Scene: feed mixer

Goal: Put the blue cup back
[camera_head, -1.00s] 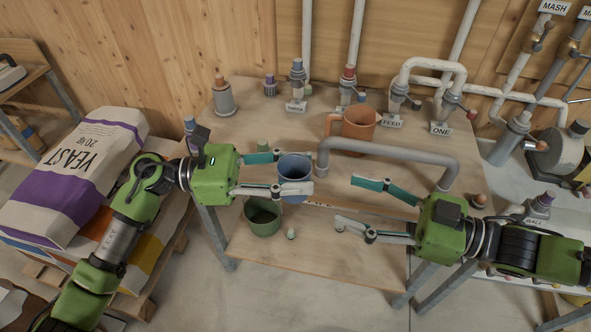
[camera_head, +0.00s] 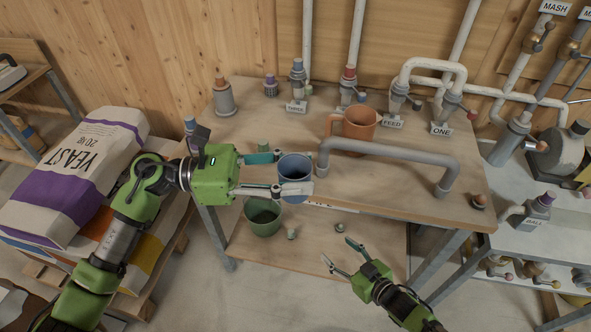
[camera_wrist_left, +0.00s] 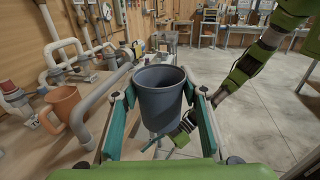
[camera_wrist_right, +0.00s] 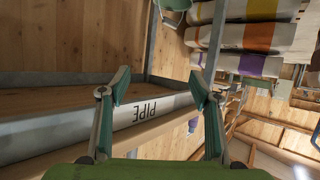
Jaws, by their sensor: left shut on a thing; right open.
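The blue cup (camera_head: 295,168) is upright between the fingers of my left gripper (camera_head: 290,172), near the front left edge of the workbench. In the left wrist view the cup (camera_wrist_left: 160,92) looks empty and both fingers press on its sides. My right gripper (camera_head: 340,256) is open and empty, low in front of the bench.
An orange mug (camera_head: 358,124) stands on the workbench (camera_head: 250,115) behind a grey bent pipe (camera_head: 390,151). Yeast sacks (camera_head: 85,165) lie at left. Labelled pipe valves line the back.

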